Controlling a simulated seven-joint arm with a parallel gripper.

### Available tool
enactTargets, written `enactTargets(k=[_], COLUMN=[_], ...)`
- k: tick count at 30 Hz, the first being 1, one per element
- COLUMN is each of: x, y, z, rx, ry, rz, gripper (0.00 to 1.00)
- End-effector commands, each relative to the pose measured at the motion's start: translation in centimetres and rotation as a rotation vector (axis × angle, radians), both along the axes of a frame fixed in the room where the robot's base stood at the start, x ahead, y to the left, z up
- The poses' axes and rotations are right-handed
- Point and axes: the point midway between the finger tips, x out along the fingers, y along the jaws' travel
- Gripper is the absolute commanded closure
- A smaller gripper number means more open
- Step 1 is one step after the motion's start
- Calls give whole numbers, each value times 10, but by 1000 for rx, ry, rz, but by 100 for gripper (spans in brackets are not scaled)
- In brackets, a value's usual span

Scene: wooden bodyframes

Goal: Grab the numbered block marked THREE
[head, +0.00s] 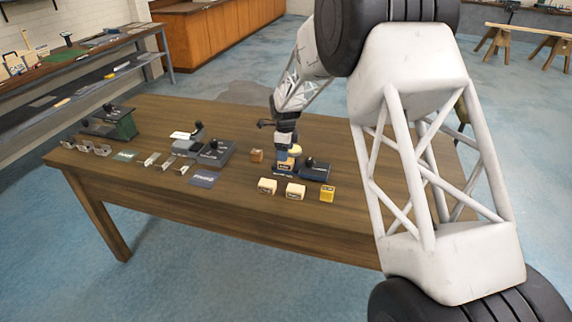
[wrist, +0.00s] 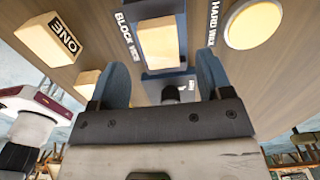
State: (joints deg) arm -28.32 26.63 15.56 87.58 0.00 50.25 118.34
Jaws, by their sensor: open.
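My gripper (wrist: 160,82) is open, with its two blue fingers spread. A pale wooden block (wrist: 158,42) shows between and just beyond the fingertips, on a dark blue holder (wrist: 170,88) lettered BLOCK; no number on this block is readable. A block marked ONE (wrist: 47,38) lies to its left, with another pale block (wrist: 88,82) near the left finger. In the head view my gripper (head: 285,151) is low over the table's right part. Two pale blocks (head: 267,186) (head: 295,192) with unreadable dark marks sit near the front edge. I cannot make out THREE on any block.
A round yellow disc (wrist: 252,25) lies by the HARD WAX label. Dark tools (head: 215,150) and small metal pieces (head: 150,159) occupy the table's left half. The front strip (head: 250,212) is clear.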

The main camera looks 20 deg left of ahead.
Motion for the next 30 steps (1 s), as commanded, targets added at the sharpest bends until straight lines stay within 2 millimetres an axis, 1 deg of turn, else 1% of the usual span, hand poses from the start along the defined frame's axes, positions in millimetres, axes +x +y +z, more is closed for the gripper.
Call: enactTargets(k=[8, 11, 14, 21, 24, 30], x=[0, 0, 0, 1, 1, 1], y=[0, 0, 1, 2, 2, 2], z=[0, -4, -11, -38, -46, -51], rx=[0, 0, -1, -1, 0, 1], ry=[0, 0, 1, 1, 0, -1], rz=[0, 0, 0, 0, 0, 0], gripper=[28, 28, 28, 28, 28, 28])
